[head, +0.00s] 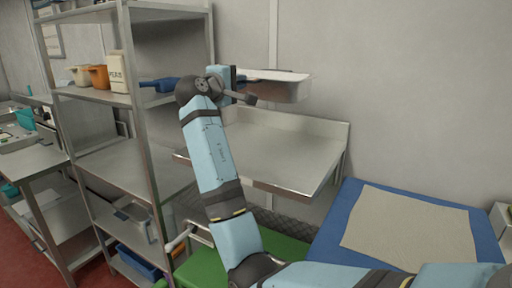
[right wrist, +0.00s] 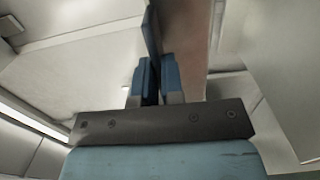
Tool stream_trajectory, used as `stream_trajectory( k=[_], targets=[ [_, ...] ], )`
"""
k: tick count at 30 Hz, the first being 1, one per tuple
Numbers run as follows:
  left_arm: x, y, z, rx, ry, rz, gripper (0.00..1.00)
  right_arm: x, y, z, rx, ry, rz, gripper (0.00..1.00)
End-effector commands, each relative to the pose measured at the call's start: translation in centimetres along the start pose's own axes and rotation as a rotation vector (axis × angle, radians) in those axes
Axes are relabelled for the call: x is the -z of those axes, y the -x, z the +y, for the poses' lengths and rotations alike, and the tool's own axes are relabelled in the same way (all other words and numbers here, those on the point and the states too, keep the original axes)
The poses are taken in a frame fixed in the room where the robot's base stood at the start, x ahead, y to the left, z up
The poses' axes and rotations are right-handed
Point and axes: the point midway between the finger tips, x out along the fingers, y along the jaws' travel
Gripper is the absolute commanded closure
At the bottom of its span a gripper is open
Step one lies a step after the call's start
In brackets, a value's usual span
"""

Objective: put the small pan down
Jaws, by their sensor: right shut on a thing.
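The small pan (head: 284,88) is a shallow grey metal tray with a flat rim. It is held in the air above the bare steel worktop (head: 270,150), apart from it and roughly level. My right gripper (head: 238,82) is shut on the pan's left end in the head view. In the right wrist view the two blue fingers of the right gripper (right wrist: 157,80) stand close together around a thin edge. The far side of the pan and its underside are partly hidden. My left gripper is not in view.
A steel rack (head: 140,165) stands left of the worktop, with a white box (head: 118,72), an orange pot (head: 97,77) and a dark blue item (head: 160,84) on its shelf. A blue table (head: 335,215) with a beige mat (head: 408,228) is at right.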

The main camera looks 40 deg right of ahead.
Motion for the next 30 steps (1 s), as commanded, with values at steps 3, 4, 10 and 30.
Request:
stream_trajectory(
  k=[3, 4, 10, 30],
  targets=[
    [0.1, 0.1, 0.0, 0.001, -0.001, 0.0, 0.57, 0.0, 0.0, -2.9, 0.0, 0.005, 0.0, 1.0],
    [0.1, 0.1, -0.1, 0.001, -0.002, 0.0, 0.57, 0.0, 0.0, -3.6, 0.0, 0.004, 0.0, 1.0],
    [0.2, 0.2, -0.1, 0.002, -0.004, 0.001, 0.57, 0.0, 0.1, -8.8, -0.001, 0.005, 0.001, 1.0],
    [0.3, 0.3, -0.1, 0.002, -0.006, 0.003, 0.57, 0.0, 0.1, -17.8, -0.002, 0.004, 0.001, 1.0]
  ],
)
